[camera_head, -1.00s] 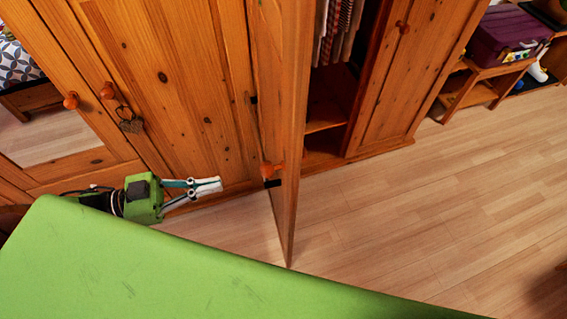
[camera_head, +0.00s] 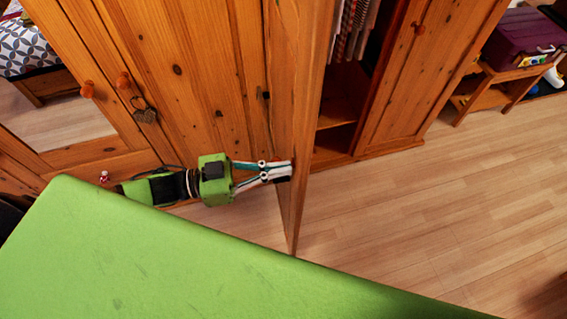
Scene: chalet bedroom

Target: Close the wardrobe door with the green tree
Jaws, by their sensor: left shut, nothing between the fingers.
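The wardrobe door (camera_head: 305,110) is wooden and stands open, seen nearly edge-on, sticking out from the wardrobe. No green tree shows on the side of it that I see. My left gripper (camera_head: 289,171) is shut and empty. Its fingertips are at the left face of the door, low down, covering the place of the door knob; they look to be touching it or very near. To the right of the door, the open wardrobe compartment (camera_head: 338,110) shows shelves and hanging clothes (camera_head: 353,28). My right gripper is not in view.
Closed wardrobe doors with knobs and a hanging heart (camera_head: 145,115) stand left; another closed door (camera_head: 420,75) is right of the opening. A wooden stand with a purple case (camera_head: 520,38) is at far right. The wood floor (camera_head: 440,210) right of the door is clear.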

